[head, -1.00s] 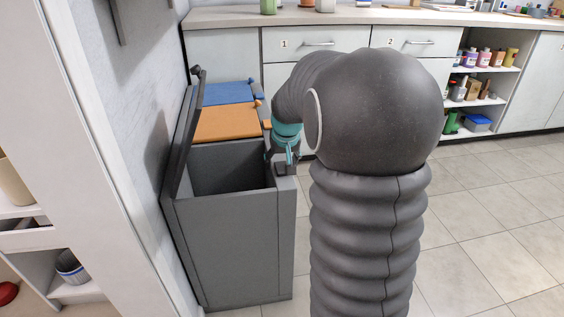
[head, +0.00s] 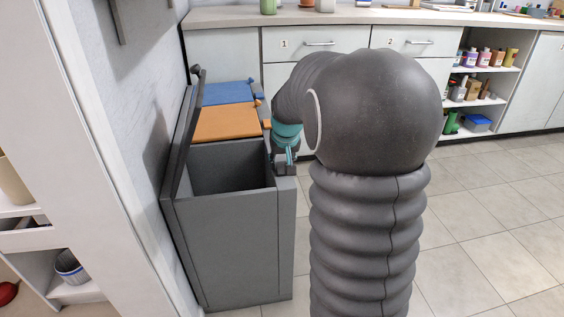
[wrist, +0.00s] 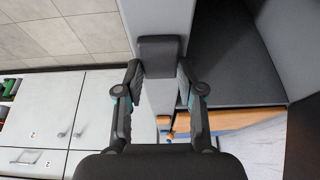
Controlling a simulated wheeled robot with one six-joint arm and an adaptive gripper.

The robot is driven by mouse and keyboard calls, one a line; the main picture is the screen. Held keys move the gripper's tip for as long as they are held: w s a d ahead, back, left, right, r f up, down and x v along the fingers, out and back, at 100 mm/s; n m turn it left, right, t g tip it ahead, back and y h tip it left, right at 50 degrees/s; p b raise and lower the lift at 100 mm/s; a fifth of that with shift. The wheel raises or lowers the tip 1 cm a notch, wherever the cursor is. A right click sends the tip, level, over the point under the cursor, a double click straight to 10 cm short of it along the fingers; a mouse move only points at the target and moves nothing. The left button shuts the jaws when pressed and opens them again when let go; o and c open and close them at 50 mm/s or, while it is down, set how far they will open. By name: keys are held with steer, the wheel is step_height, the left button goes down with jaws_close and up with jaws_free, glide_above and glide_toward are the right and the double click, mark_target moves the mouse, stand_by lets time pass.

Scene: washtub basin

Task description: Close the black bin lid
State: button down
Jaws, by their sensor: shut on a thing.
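The black bin lid (head: 182,140) stands open, tilted up against the wall at the left of the bin, with a dark knob (head: 196,70) at its upper far end. The dark grey bin (head: 235,240) below it is open at the top, and its inside shows. My gripper (head: 285,166) is at the bin's right rim, away from the raised lid. In the wrist view my gripper (wrist: 160,78) has its fingers on either side of a small dark block (wrist: 160,56) and is shut on it. I cannot tell whether this block belongs to the bin.
An orange lid (head: 226,122) and a blue lid (head: 228,92) lie shut behind the open bin. Cabinets with drawers (head: 315,42) stand at the back. White shelving (head: 45,235) is at the left. The tiled floor (head: 490,215) at the right is clear.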

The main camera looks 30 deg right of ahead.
steer(key=c, duration=0.7)
jaws_free()
steer(key=shift+r, duration=0.1)
steer(key=v, duration=1.1)
steer(key=shift+s+a+r, duration=0.1)
steer(key=shift+s+r, duration=0.15)
steer(key=shift+r, duration=0.1)
